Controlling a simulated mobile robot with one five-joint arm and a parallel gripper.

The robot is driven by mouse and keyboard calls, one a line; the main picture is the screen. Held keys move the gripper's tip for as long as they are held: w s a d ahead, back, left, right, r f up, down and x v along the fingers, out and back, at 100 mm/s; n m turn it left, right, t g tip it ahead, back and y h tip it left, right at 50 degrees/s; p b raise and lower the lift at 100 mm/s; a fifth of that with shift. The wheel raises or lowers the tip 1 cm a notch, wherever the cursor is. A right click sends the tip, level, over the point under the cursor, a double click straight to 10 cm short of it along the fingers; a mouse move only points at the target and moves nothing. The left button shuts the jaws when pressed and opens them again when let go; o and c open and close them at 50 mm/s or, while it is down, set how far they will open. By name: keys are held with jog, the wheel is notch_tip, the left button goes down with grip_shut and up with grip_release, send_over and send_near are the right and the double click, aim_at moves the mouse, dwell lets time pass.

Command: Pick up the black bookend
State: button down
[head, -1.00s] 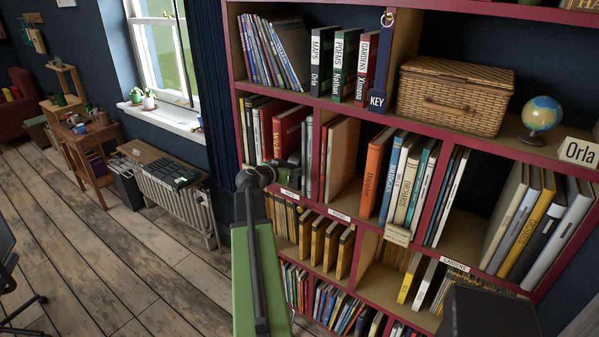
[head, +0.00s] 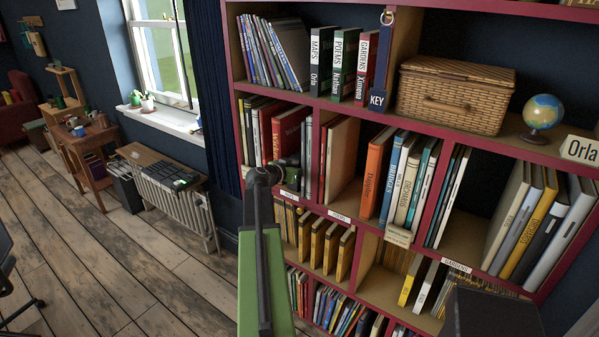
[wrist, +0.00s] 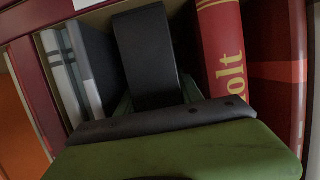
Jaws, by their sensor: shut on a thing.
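The black bookend (wrist: 148,60) stands in the middle of the wrist view, a dark upright slab between books. My gripper (wrist: 157,101) is shut on it, with a green finger at each side of its near end. In the head view my gripper (head: 288,162) is at the left part of the second shelf from the top, in front of the gap beside a red book. The bookend cannot be made out clearly there, as the gripper and wrist cover that spot.
A red book (wrist: 221,60) stands close right of the bookend in the wrist view, and grey and white books (wrist: 80,75) stand close left. Open floor (head: 60,260) lies left.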

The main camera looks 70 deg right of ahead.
aim_at(299, 155)
jog(key=shift+r, duration=0.15)
jog(key=shift+a+r+p, duration=0.15)
jog(key=shift+r+p, duration=0.2)
jog(key=shift+p, duration=0.2)
notch_tip(299, 155, up, 7)
jog(key=p, duration=0.6)
jog(key=shift+a+f, duration=0.1)
jog(key=shift+f, duration=0.1)
jog(key=w+a, duration=0.2)
jog(key=a, duration=0.7)
jog(key=w+a, duration=0.3)
jog(key=a, duration=0.6)
jog(key=shift+a+f, duration=0.3)
jog(key=shift+a, duration=0.1)
